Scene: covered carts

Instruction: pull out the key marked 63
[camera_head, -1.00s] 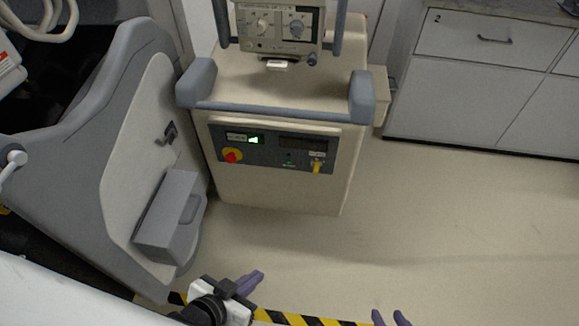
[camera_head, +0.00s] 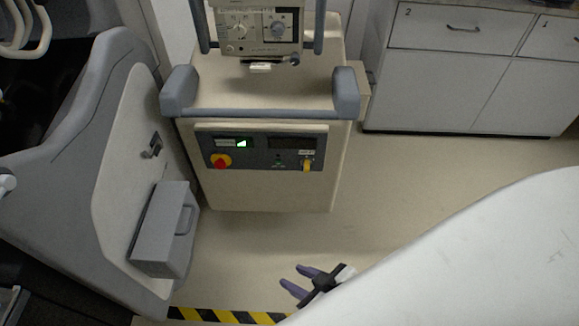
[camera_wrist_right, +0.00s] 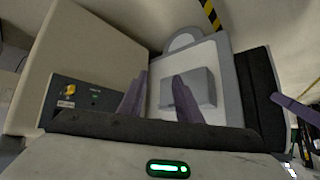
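A yellow key (camera_head: 306,166) sits in the right part of the dark control panel (camera_head: 262,154) on the beige cart's front, under a small pale label too small to read. The yellow key (camera_wrist_right: 70,90) also shows at the left in the right wrist view. My right gripper (camera_head: 291,275) is open and empty, over the floor in front of the cart, apart from the key. Its two purple fingers (camera_wrist_right: 156,97) are spread in the wrist view. A purple finger, seemingly of my left gripper (camera_wrist_right: 296,109), shows at that view's right edge; its opening is hidden.
A red and yellow knob (camera_head: 220,161) is on the panel's left. A grey cart with a protruding box (camera_head: 160,232) stands at the left. White cabinets (camera_head: 440,90) stand at the back right. The floor (camera_head: 400,180) between is clear, with striped tape (camera_head: 225,316) in front.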

